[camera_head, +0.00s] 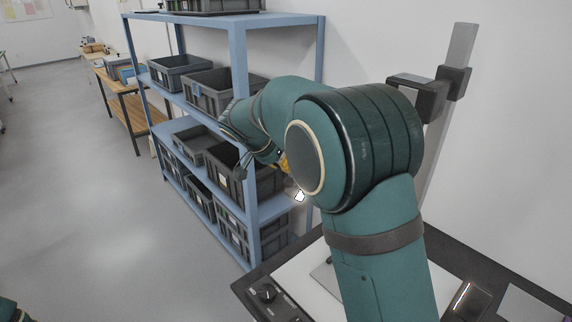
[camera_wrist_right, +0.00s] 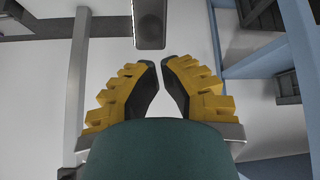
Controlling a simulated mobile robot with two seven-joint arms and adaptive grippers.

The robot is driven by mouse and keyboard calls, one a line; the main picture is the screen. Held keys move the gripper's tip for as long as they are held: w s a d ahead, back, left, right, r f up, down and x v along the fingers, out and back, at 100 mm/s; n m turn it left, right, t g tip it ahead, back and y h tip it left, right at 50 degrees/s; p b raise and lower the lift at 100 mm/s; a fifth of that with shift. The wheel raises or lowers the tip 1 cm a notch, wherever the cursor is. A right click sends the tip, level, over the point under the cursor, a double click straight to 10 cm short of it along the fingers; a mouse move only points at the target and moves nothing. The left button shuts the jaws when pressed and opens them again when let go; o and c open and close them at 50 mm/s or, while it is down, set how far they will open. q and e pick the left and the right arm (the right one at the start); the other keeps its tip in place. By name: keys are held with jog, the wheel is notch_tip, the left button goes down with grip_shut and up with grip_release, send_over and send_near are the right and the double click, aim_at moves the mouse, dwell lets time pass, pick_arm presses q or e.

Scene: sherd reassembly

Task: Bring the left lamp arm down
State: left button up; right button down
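The copy stand's grey column (camera_head: 461,48) rises at the right, with a dark carriage (camera_head: 420,97) on it. A small lit white patch (camera_head: 299,196), probably the left lamp's head, shows just below my right gripper (camera_head: 284,160). The lamp arm itself is mostly hidden behind my right arm. In the right wrist view, a dark grey bar-like head (camera_wrist_right: 150,24) lies just ahead of the fingertips, apart from them. My right gripper (camera_wrist_right: 161,64) has a narrow gap between its tips and holds nothing. My left gripper is out of view.
A blue shelf rack (camera_head: 238,70) with several grey bins stands left of my right arm, close to the gripper. A bright strip (camera_head: 462,296) shows at right. The floor (camera_head: 90,210) at left is clear.

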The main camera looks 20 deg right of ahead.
jog(key=s+a+r, duration=0.1)
jog(key=s+a, duration=0.1)
jog(key=a, duration=0.4)
jog(key=shift+s+r, duration=0.25)
jog(key=shift+r, duration=0.1)
jog(key=shift+a, duration=0.1)
